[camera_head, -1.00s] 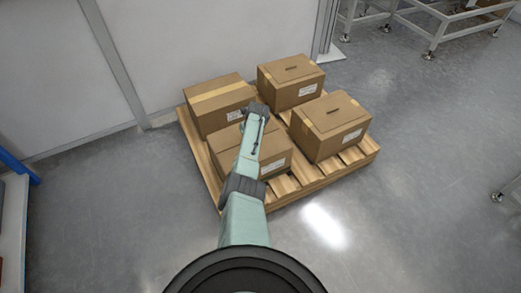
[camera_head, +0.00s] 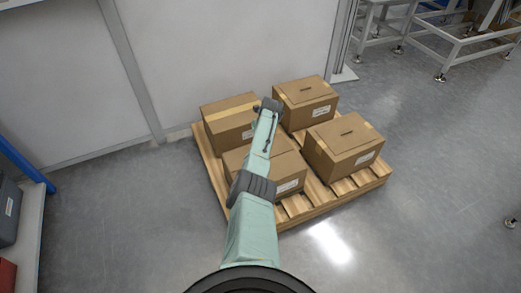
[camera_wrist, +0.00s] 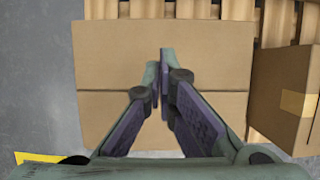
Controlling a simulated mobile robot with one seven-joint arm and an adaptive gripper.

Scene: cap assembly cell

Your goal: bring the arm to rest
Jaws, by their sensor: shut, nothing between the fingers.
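My gripper (camera_wrist: 162,75) shows in the wrist view with its two fingers brought together at the tips and nothing between them. It points down at the top of a closed brown cardboard box (camera_wrist: 215,65), and I cannot tell the height above it. In the head view my pale green arm reaches forward over the near-left box (camera_head: 290,170) and hides part of it. The gripper itself is hidden there behind the arm.
Several boxes stand on a wooden pallet (camera_head: 315,214): a back-left box (camera_head: 226,120), a back-right box (camera_head: 305,100) and a right box (camera_head: 344,148). A white wall (camera_head: 220,45) rises behind. Metal frames (camera_head: 450,40) stand back right.

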